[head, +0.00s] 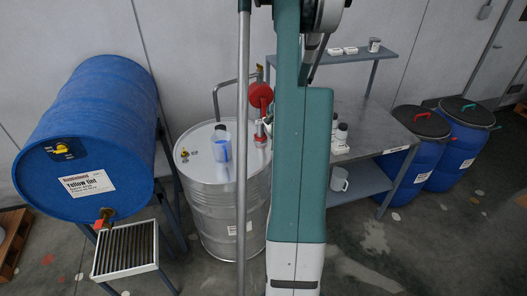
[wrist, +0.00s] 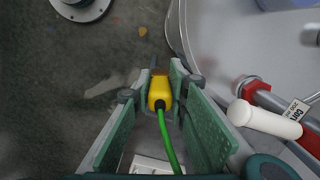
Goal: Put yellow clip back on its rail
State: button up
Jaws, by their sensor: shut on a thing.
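The yellow clip (wrist: 160,92) is in the wrist view, with a dark brownish tip pointing away and a green cable (wrist: 167,140) running from its back toward me. My gripper (wrist: 163,80) is shut on the clip, its two green-padded fingers on either side of it. Grey floor shows beyond the clip, and the rim of a pale metal drum (wrist: 215,45) lies to its right. In the head view my arm hides the gripper and clip. I cannot make out which part is the clip's rail.
A steel drum (head: 214,205) with a red pump (head: 261,95) stands left of my arm. A blue drum (head: 95,130) lies on a stand at left, a grated tray (head: 126,262) below its tap. A grey bench (head: 375,130) and blue barrels (head: 462,140) stand right.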

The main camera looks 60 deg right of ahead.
jog(key=s+d+m+b, duration=0.1)
jog(key=s+d+m, duration=0.2)
jog(key=d, duration=0.9)
jog(key=s+r, duration=0.1)
jog(key=s, duration=0.2)
jog(key=shift+d+m, duration=0.3)
jog(key=shift+d, duration=0.1)
jog(key=shift+f+b, duration=0.15)
jog(key=shift+b, duration=0.15)
jog(key=shift+f+b, duration=0.65)
jog(key=shift+f, duration=1.9)
jog(key=shift+f+b, duration=0.9)
jog(key=shift+b, duration=0.3)
jog(key=shift+f+b, duration=1.35)
jog(key=shift+f, duration=0.55)
jog(key=o, duration=1.1)
